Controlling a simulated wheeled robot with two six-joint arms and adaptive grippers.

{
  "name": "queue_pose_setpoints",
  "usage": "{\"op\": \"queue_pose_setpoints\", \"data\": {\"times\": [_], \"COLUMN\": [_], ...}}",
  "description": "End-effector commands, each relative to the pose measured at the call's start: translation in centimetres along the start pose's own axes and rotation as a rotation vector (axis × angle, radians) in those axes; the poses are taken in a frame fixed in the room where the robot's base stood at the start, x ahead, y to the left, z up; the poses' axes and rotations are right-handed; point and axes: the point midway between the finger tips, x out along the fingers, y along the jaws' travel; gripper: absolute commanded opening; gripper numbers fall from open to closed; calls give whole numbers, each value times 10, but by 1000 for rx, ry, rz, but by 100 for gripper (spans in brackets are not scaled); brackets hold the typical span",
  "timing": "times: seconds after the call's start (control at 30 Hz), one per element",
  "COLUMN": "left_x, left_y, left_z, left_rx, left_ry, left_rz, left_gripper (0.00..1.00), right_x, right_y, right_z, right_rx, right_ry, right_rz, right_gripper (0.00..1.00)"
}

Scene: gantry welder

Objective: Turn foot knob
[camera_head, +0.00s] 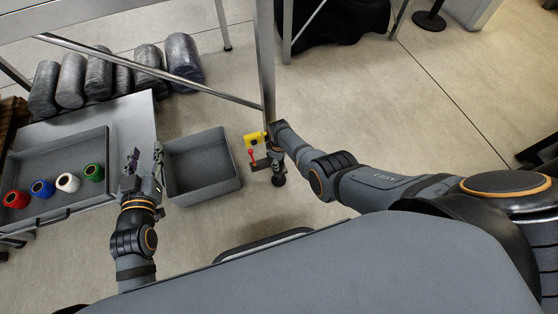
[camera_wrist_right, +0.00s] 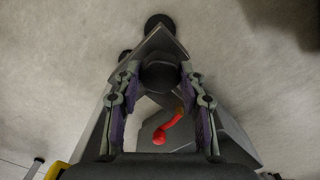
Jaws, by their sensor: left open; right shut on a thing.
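The dark round foot knob (camera_wrist_right: 160,77) sits between the two fingers of my right gripper (camera_wrist_right: 160,96) in the right wrist view. The fingers are shut on its sides. In the head view my right gripper (camera_head: 278,150) is low at the base of the gantry leg (camera_head: 266,70), and its fingers and the knob are mostly hidden there. A red lever (camera_wrist_right: 168,130) shows between the fingers, nearer the palm, and also in the head view (camera_head: 251,155). My left gripper (camera_head: 146,166) is open and empty, beside the grey bin.
A yellow part (camera_head: 253,139) is by the leg's base. An empty grey bin (camera_head: 202,190) stands left of it. A tray (camera_head: 30,205) holds red, blue, white and green spools. Several grey cylinders (camera_head: 99,76) lie behind. Floor (camera_head: 390,110) right of the leg is clear.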

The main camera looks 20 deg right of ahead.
Motion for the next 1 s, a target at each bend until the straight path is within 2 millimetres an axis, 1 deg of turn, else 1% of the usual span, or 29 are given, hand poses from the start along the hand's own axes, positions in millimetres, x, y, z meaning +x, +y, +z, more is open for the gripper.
{"op": "queue_pose_setpoints", "data": {"times": [0.43, 0.47, 0.6, 0.63, 1.0], "left_x": [0, 0, 0, 0, 0], "left_y": [0, 0, 0, 0, 0], "left_z": [2, 2, 2, 2, 0], "left_rx": [0, 0, 0, 0, -1], "left_ry": [-8, -8, -7, -7, -2], "left_rz": [0, 0, 0, 0, -1], "left_gripper": [45, 45, 45, 45, 45], "right_x": [0, 0, 0, 0, -2], "right_y": [0, 0, 0, 0, 0], "right_z": [0, 0, 0, 0, -1], "right_rx": [-8, -8, -8, -8, -8], "right_ry": [0, 0, 0, 0, 1], "right_rz": [0, 0, 0, 0, 1], "right_gripper": [9, 43, 62, 64, 64]}}
